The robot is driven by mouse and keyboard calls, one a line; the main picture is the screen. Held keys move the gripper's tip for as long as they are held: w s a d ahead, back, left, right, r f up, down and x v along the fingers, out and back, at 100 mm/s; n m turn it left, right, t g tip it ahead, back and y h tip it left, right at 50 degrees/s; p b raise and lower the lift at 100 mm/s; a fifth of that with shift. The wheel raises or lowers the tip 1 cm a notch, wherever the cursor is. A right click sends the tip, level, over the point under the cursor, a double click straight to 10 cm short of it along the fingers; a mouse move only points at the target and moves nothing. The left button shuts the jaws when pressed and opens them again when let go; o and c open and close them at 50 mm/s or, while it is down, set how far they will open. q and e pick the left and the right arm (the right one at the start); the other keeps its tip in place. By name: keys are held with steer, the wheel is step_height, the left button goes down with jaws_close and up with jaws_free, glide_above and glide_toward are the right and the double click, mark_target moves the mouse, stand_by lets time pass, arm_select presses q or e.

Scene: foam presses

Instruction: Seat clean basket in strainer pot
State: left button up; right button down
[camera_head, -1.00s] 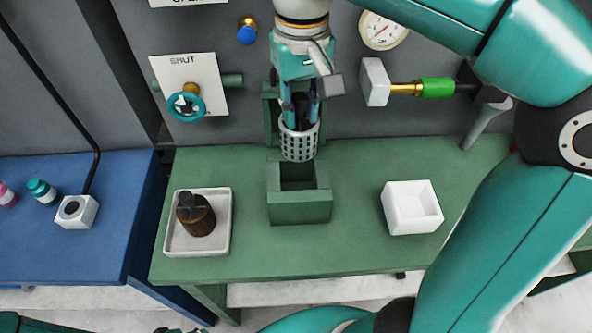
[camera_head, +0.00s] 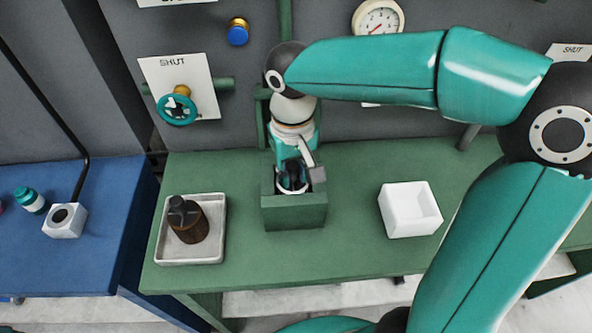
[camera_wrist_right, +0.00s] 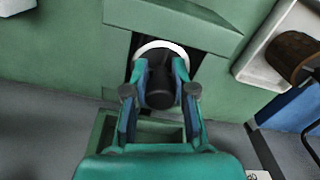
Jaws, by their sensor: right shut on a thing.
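The clean basket (camera_head: 291,190) is a pale cup; only its rim and dark inside show in the head view. My right gripper (camera_head: 293,175) points down and is shut on the basket's dark grip. The basket sits low in the mouth of the green strainer pot (camera_head: 295,215), its rim near the pot's top. The right wrist view shows the white rim (camera_wrist_right: 160,46) and dark grip between the fingers (camera_wrist_right: 160,90), within the square pot opening (camera_wrist_right: 185,22). Whether the basket touches the pot's bottom is hidden. My left gripper is not in view.
An empty white box (camera_head: 410,212) stands at right. A teal valve wheel (camera_head: 177,107) and a gauge (camera_head: 378,18) are on the wall. The bench front is clear.

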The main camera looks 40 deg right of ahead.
steer(key=c, duration=1.2)
jaws_free()
steer(key=shift+c, duration=0.2)
steer(key=shift+r, duration=0.1)
step_height(320, 180, up, 12)
steer(key=shift+f+p, duration=0.1)
steer(key=shift+p, duration=0.65)
